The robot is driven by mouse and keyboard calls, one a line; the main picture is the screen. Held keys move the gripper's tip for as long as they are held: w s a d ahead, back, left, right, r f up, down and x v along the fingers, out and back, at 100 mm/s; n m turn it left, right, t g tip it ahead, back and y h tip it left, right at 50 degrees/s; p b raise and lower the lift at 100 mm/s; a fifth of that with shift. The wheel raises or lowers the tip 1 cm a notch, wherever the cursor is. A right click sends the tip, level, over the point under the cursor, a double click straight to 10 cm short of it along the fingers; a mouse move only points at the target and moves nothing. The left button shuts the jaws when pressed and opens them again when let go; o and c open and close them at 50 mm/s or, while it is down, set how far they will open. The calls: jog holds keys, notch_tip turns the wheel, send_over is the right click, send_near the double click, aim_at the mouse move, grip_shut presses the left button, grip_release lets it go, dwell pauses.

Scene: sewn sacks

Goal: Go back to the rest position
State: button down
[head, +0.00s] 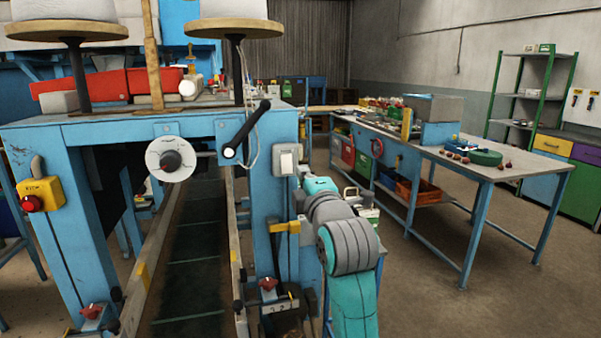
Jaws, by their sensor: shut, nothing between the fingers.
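My arm (347,250), teal with grey joints, rises from the bottom edge right of centre and reaches away beside the blue machine frame. Its far teal part (320,186) ends by the right leg of that frame. My gripper cannot be made out; the far end of the arm is hidden or too small to tell. I see no sack in the arm's reach.
The blue machine frame (90,130) with a crank handle (248,128) and a yellow-red stop button (40,195) fills the left. A blue-legged workbench (530,172) stands at right. Open floor (420,290) lies at lower right.

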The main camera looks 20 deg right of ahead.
jog(key=shift+s, duration=0.15)
jog(key=s+f+m+g, duration=0.1)
jog(key=s+f+m, duration=0.35)
jog(key=f, duration=0.95)
jog(key=s+f+m+g, duration=0.1)
jog(key=s+f+m, duration=0.1)
jog(key=s+f, duration=0.95)
jog(key=s+f+m, duration=0.4)
jog(key=s+f, duration=0.8)
jog(key=f, duration=0.2)
jog(key=s+f+m+g, duration=0.1)
jog(key=s+m, duration=0.6)
jog(key=s, duration=2.2)
jog(key=shift+d+f+g, duration=0.15)
jog(key=shift+d+g, duration=0.25)
jog(key=shift+g, duration=0.4)
jog(key=shift+m, duration=0.25)
